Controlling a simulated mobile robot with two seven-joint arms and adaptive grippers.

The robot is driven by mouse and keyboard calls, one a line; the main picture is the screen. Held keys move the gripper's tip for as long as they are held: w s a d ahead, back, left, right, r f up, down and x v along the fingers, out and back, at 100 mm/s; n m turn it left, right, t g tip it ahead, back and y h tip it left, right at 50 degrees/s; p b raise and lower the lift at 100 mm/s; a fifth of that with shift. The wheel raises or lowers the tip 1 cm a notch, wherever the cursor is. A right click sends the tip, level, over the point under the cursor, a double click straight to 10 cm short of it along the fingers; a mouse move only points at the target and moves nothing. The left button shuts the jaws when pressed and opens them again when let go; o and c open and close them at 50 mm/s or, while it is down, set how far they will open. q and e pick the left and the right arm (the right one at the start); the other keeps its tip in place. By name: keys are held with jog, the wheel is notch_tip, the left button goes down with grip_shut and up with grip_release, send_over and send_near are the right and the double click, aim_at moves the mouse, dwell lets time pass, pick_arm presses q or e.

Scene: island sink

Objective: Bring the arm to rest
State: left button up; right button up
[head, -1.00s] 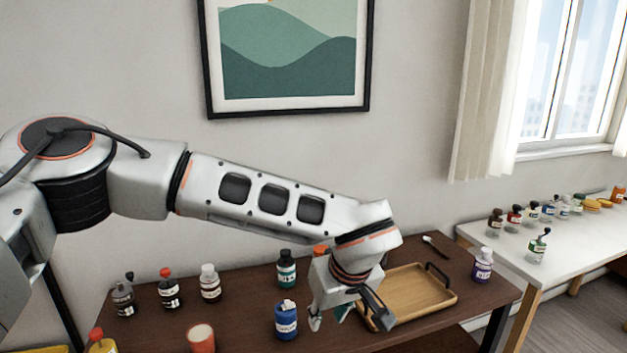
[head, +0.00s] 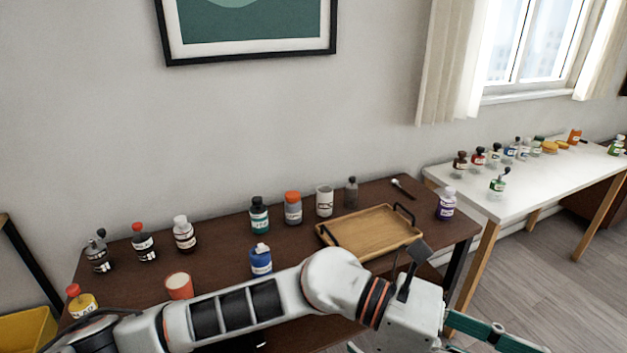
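My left arm comes in from the left along the bottom of the head view. Its wrist and gripper (head: 440,315) are at the lower right, in front of the brown table's front edge. A dark finger link points up and a teal part extends to the right. The fingertips are partly cut off by the frame, so I cannot tell whether the gripper is open or shut. I see nothing clearly held in it. My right gripper is not in view.
The brown table (head: 215,262) holds a wooden tray (head: 370,235), a blue bottle (head: 260,260), an orange cup (head: 178,286), a purple-labelled bottle (head: 446,204) and several other bottles. A white table (head: 530,190) with several small bottles stands at right. Open floor (head: 540,270) lies below it.

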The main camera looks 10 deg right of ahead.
pick_arm(q)
jog(key=w+a+r+n+t+h, duration=0.2)
jog(key=w+r+n+t+h, duration=0.15)
jog(key=w+n+h, duration=0.35)
jog(key=w+a+r+n+t+h, duration=0.2)
jog(key=w+n+t, duration=0.25)
jog(key=n, duration=0.35)
jog(key=w+a+f+n+t+y, duration=0.6)
jog(key=w+a+f+n+t, duration=0.6)
jog(key=n+t, duration=0.6)
jog(key=s+a+f+n+g+y, duration=0.1)
jog(key=s+a+f+n+y, duration=0.1)
jog(key=a+f+n+y, duration=0.75)
jog(key=s+a+f+n+g+y, duration=0.15)
jog(key=a+f+n, duration=0.55)
jog(key=a+f, duration=0.7)
jog(key=s+a+f+n+g+y, duration=0.3)
jog(key=s+a+f, duration=0.4)
jog(key=s+f, duration=0.3)
notch_tip(320, 180, down, 2)
jog(key=shift+s+f+n+y, duration=0.2)
jog(key=shift+n+y, duration=0.1)
jog(key=shift+n, duration=0.25)
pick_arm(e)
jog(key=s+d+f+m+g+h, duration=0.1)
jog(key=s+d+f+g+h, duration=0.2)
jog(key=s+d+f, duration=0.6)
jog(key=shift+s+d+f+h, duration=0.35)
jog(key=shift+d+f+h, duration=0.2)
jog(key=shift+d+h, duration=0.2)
